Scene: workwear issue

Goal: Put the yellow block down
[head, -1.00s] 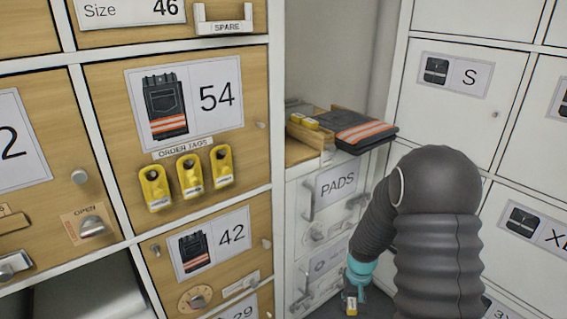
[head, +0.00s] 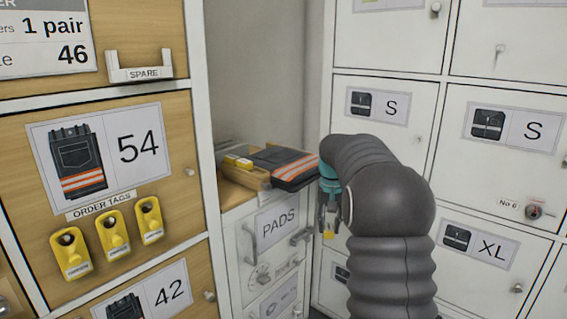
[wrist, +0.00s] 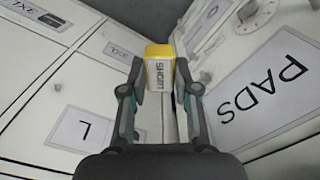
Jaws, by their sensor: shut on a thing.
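My gripper (wrist: 158,78) is shut on a yellow block (wrist: 158,50) with a white face lettered "SHORT". The block sits between both fingertips. In the head view my gripper (head: 328,212) hangs down beside the white drawer unit, right of its PADS drawer, with the block (head: 328,235) at its lower end. The block is in the air, below the top of the unit. Part of the gripper is hidden by my arm.
Three yellow order tags (head: 112,235) hang on the 54 door. White lockers (head: 385,120) stand behind my arm.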

